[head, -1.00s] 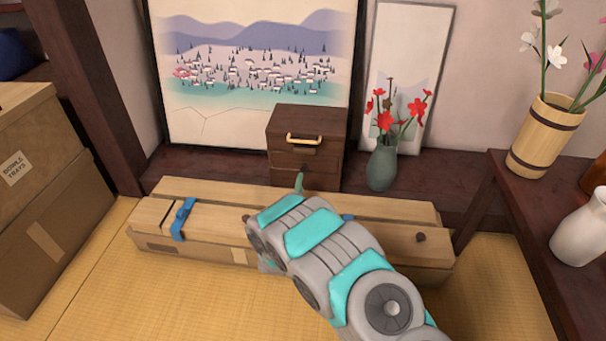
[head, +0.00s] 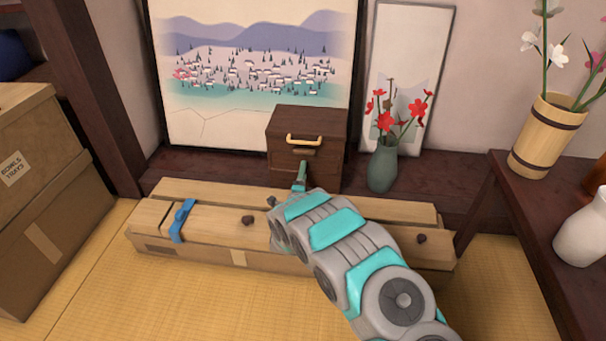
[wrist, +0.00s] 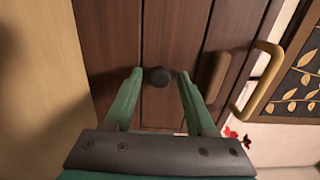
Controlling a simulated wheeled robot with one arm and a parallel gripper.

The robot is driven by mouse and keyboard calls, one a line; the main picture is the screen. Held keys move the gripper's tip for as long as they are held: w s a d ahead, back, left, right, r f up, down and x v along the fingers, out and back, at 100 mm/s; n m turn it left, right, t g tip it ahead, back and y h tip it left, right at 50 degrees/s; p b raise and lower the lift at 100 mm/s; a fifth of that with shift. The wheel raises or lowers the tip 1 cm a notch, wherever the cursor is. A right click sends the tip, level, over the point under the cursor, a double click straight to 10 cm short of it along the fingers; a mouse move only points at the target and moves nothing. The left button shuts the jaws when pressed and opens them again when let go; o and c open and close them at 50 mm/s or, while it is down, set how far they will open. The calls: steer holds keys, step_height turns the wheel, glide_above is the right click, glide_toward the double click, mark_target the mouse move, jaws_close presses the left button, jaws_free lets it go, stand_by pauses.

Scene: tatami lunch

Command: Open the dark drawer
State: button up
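A small dark wooden drawer cabinet (head: 330,123) stands on the low ledge at the back. A brass handle (head: 303,139) is on its upper front, with a smaller dull pull (head: 303,152) below it. The wrist view shows dark wooden fronts, a round dark knob (wrist: 158,77), a brown pull (wrist: 218,77) and the brass handle (wrist: 262,80). My gripper (wrist: 159,72) is open, with its green fingers on either side of the knob and gaps visible. My gripper (head: 302,165) hides part of the lower front in the head view. The fronts look closed.
A long wooden box (head: 215,222) with a blue clasp (head: 181,218) lies before the cabinet, under my arm. A green vase (head: 383,166) with red flowers stands close on the cabinet's right. A landscape panel (head: 255,50) is behind. Cardboard boxes (head: 50,220) stand left.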

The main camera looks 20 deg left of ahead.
jaws_close()
stand_by(1.2)
